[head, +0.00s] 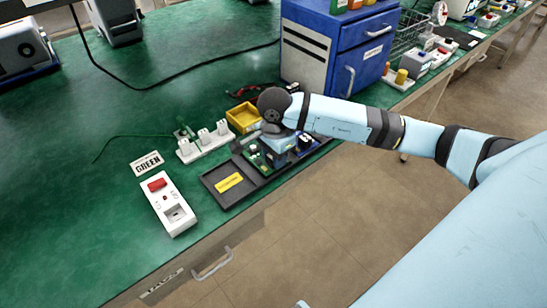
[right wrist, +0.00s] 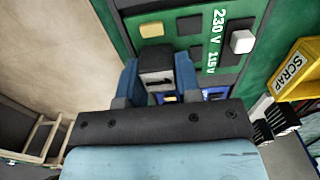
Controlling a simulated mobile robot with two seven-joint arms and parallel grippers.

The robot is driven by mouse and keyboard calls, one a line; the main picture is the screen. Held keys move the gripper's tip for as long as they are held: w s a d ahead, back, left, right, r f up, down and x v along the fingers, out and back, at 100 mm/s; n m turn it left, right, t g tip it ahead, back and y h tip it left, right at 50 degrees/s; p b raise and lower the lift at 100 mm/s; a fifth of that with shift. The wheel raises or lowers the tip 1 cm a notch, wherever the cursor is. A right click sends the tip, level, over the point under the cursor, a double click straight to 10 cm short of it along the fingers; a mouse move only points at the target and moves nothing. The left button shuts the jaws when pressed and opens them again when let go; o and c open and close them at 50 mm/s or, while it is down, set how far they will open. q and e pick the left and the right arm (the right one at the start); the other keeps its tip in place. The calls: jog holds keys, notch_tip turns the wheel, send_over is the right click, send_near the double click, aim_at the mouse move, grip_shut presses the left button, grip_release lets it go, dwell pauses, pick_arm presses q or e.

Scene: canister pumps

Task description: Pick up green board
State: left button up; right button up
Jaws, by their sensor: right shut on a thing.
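The green board (head: 254,158) is in the dark tray area in the head view, partly hidden by my right gripper. In the right wrist view the green board (right wrist: 205,54) fills the upper middle, with "230 V" and "115 V" printing, dark blocks and a white button. My right gripper (right wrist: 157,75) is shut on a dark block of this board, between its blue fingers. In the head view my right gripper (head: 278,143) points down over the tray (head: 213,190). I cannot tell whether the board is clear of the tray. My left gripper is not in view.
A yellow scrap bin (head: 243,117) stands behind the tray. A blue cabinet (head: 335,48) stands behind my arm.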

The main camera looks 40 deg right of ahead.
notch_tip(320, 180, up, 19)
jog(key=p, duration=0.1)
jog(key=shift+p, duration=0.3)
jog(key=shift+a, duration=0.1)
